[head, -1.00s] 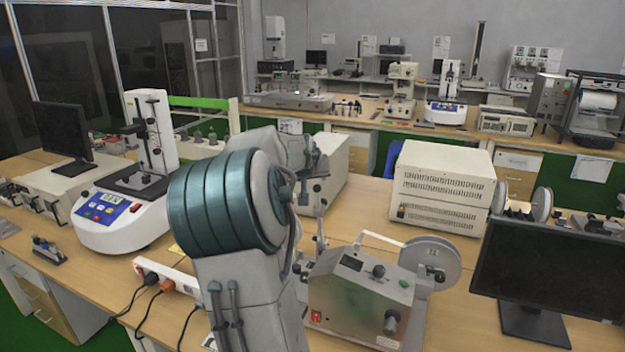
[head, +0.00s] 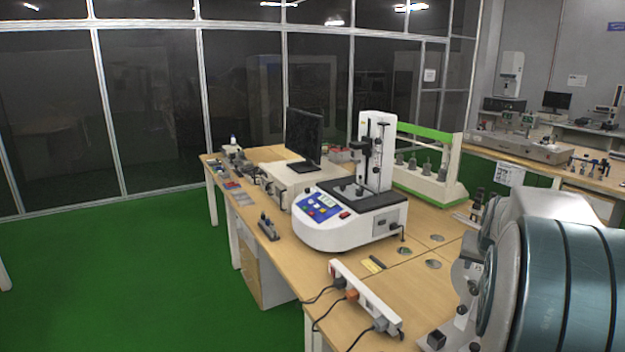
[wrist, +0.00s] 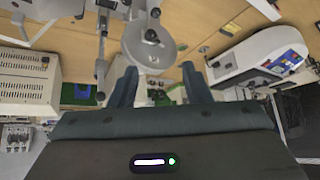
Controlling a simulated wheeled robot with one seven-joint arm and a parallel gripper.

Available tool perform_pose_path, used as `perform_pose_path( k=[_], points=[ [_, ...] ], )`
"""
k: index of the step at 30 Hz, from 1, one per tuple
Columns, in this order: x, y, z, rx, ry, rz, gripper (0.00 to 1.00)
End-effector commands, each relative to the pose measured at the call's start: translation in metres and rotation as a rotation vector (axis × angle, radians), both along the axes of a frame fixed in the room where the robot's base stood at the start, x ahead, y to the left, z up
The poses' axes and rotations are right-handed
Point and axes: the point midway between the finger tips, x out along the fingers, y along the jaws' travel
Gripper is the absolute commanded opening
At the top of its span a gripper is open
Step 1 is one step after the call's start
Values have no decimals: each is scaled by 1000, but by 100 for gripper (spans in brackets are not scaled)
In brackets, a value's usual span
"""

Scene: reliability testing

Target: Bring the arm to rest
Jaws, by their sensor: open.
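My arm shows at the right edge of the head view as a grey and teal link over the wooden bench (head: 400,283); my gripper is not visible there. In the wrist view my gripper (wrist: 160,85) has its two dark fingers spread apart, with nothing between them that I can see held. Beyond the fingers are a round grey reel (wrist: 150,42) and the bench top, seen turned round. A white and blue tester (wrist: 265,58) is at the right of the wrist view.
The white and blue tester (head: 345,228) stands on the bench, with a monitor (head: 304,138) behind it. A power strip (head: 365,298) with cables lies at the front edge. A green-topped rack (head: 425,180) is behind. Green floor (head: 120,270) at left is clear.

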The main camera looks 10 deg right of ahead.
Motion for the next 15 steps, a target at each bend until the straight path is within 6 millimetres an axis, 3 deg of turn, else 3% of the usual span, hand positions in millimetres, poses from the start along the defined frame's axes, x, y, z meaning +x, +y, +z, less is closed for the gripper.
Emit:
perform_pose_path(
  k=[1,6,11,15],
  points=[
    [-8,28,-1,35,9,46,44],
    [-40,112,-8,115,66,195,44],
    [-83,182,-16,146,134,337,44],
    [-129,232,-27,138,205,450,44]
  ],
)
